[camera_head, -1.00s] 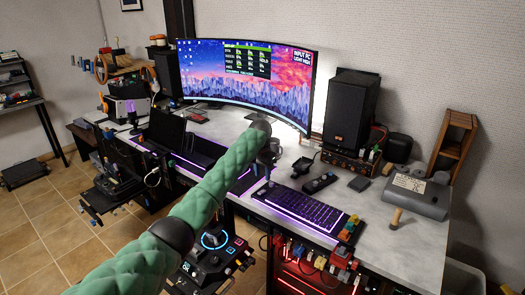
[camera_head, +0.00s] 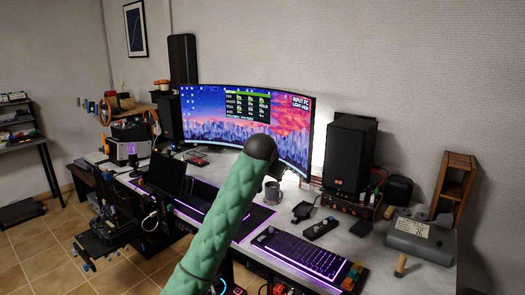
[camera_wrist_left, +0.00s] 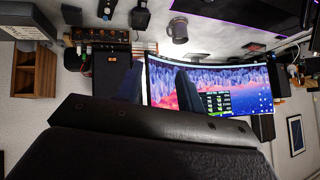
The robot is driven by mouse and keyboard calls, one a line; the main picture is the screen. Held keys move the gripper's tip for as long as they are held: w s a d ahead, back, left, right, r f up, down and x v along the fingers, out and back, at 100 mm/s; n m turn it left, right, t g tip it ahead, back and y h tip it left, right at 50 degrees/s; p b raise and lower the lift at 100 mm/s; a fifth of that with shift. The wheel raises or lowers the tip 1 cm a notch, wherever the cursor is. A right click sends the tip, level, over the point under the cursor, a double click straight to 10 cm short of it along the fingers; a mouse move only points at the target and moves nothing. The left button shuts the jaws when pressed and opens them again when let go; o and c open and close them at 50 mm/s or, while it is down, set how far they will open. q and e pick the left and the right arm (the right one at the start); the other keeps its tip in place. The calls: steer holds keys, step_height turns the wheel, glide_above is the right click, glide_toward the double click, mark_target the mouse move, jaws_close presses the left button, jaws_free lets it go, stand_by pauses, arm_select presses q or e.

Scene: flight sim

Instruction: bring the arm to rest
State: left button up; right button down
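My left arm, in a green padded sleeve, rises from the bottom of the head view over the desk (camera_head: 370,250). Its dark rounded end stands in front of the curved monitor (camera_head: 225,115). No gripper fingers can be made out there. In the left wrist view the picture is turned over, and a dark part of my own arm fills the bottom. My right arm and gripper are not in view.
A keyboard (camera_head: 300,256), a grey mug (camera_head: 272,192) and a black speaker (camera_head: 348,153) stand on the desk near the arm. A grey box with a handle (camera_head: 420,238) sits at the right. A wooden rack (camera_head: 456,185) is by the wall. Tiled floor is open at left.

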arm_select(q)
steer(key=s+a+f+n, duration=0.1)
steer(key=s+a+f, duration=0.5)
steer(key=s, duration=0.4)
steer(key=s+a+f+n, duration=0.1)
steer(key=s+a+f, duration=0.2)
steer(key=s+f, duration=0.6)
steer(key=s+a+f+n, duration=0.1)
steer(key=s+a+f, duration=0.45)
steer(key=s, duration=0.55)
steer(key=s+a+f+g, duration=0.1)
steer(key=s+f+g, duration=0.2)
steer(key=s+f, duration=0.8)
steer(key=s+a+f+n+g, duration=0.1)
steer(key=s+a+f+g, duration=0.1)
steer(key=s+f, duration=1)
steer(key=s+g, duration=0.1)
steer(key=s, duration=0.6)
steer(key=shift+n+g+y, duration=0.3)
steer(key=shift+g+y, duration=0.1)
steer(key=shift+a, duration=0.1)
